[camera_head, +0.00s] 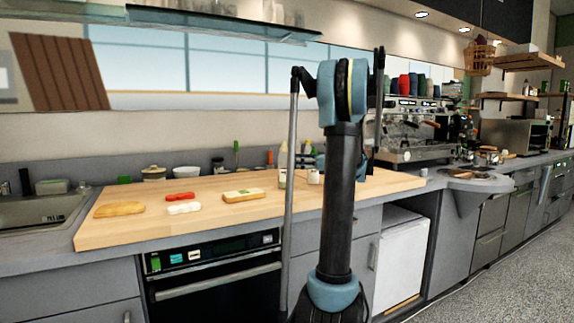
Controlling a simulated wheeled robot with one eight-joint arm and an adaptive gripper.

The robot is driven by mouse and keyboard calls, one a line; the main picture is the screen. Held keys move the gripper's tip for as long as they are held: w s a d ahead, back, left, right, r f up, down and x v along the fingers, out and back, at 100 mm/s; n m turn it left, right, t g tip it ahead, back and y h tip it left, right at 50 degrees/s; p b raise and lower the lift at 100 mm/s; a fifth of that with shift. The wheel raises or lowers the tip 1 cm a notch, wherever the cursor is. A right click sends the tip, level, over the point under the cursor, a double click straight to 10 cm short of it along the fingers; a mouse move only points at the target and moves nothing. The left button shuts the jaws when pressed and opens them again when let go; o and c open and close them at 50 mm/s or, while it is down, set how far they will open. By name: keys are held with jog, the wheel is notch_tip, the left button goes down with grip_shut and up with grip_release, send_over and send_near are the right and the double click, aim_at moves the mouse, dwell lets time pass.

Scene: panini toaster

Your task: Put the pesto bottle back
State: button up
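I cannot pick out the pesto bottle for sure. A pale bottle (283,160) stands at the back of the wooden board, just left of my arm, and another pale bottle top (308,147) shows beside it. My gripper (306,162) seems to be the dark and blue part beside these bottles, largely hidden behind my own upright arm. Its fingers are too small and covered to tell whether they are open, shut or holding something.
The wooden board (130,230) carries bread (119,209), a sandwich (243,195), red slices (180,196) and white slices (184,208). Bowls (187,172) stand behind it. A sink (40,210) is at left, an espresso machine (405,135) at right. The board's front middle is clear.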

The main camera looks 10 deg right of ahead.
jog(key=v, duration=0.7)
jog(key=shift+d, duration=0.15)
